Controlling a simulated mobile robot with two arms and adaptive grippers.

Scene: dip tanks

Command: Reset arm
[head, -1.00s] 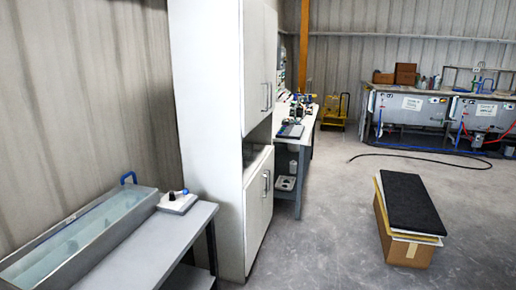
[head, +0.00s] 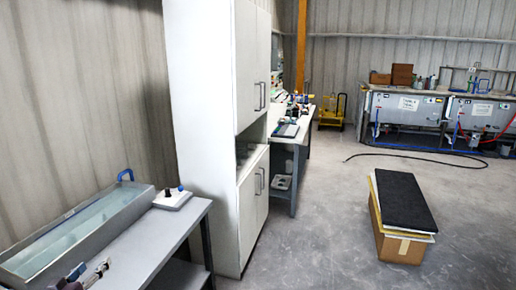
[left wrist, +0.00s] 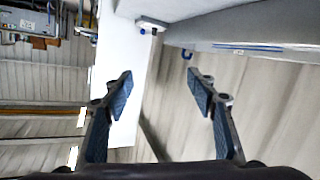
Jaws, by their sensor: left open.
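My left gripper (head: 88,275) shows at the bottom left of the head view, over the grey bench (head: 160,240) and in front of the tank. In the left wrist view my left gripper (left wrist: 160,88) has its two fingers wide apart, with nothing between them. The wrist picture is turned, with the white cabinet (left wrist: 132,60) behind the fingers and the tank side (left wrist: 260,42) at upper right. My right gripper is not in view.
A long water-filled tank (head: 85,228) with a blue handle (head: 125,175) and a small white device (head: 173,199) sit at the bench. A tall white cabinet (head: 205,120) stands beside it. A carton (head: 400,245) with a black top stands on open floor at right.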

